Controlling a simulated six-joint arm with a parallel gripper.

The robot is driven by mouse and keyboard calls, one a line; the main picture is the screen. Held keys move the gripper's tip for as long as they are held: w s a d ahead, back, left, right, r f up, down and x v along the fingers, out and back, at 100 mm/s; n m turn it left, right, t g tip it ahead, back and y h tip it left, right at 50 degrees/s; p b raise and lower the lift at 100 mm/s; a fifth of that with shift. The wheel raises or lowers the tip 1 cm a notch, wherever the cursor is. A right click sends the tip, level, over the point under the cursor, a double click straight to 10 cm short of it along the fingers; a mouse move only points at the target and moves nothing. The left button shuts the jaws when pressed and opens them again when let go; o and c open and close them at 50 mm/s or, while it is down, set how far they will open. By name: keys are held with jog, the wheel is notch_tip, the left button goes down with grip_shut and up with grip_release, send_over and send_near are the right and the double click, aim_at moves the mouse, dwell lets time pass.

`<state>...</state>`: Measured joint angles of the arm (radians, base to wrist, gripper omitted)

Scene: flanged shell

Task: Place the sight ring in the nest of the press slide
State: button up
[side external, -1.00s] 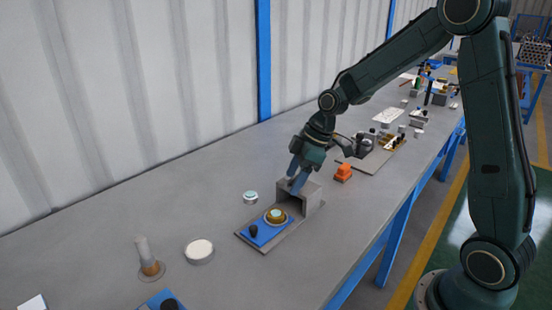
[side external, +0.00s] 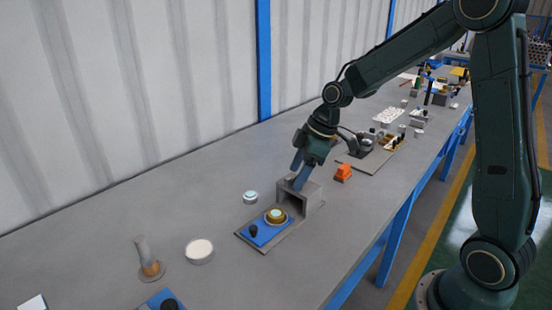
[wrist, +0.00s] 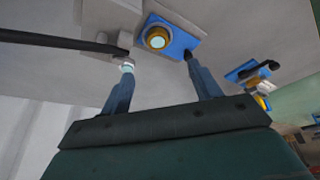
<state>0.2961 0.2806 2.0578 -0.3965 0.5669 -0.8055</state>
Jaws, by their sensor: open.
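The press slide is a blue plate (side external: 262,236) with a black knob (side external: 253,230), drawn out in front of a grey block-like housing (side external: 313,195). A gold ring with a pale teal centre, seemingly the sight ring (side external: 277,215), lies in the round nest on the slide. The wrist view also shows this ring (wrist: 157,39) on the blue slide (wrist: 182,42). My gripper (side external: 298,181) is at the top of the housing in the side view, apart from the ring. In the wrist view its fingers (wrist: 157,70) are spread and empty. Contact with the housing cannot be told.
A small teal-topped disc (side external: 250,197) lies left of the slide. The bench near the wall is clear.

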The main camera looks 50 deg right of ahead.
jog(key=s+a+r+m+t+h, duration=0.1)
jog(key=s+r+m, duration=0.3)
jog(key=s, duration=0.8)
jog(key=s+a+r+m+t+h, duration=0.1)
jog(key=s+r+m, duration=0.3)
jog(key=s+r, duration=0.4)
jog(key=s+a+h, duration=0.1)
jog(key=s, duration=0.3)
jog(key=shift+a+m, duration=0.2)
jog(key=shift+m, duration=0.2)
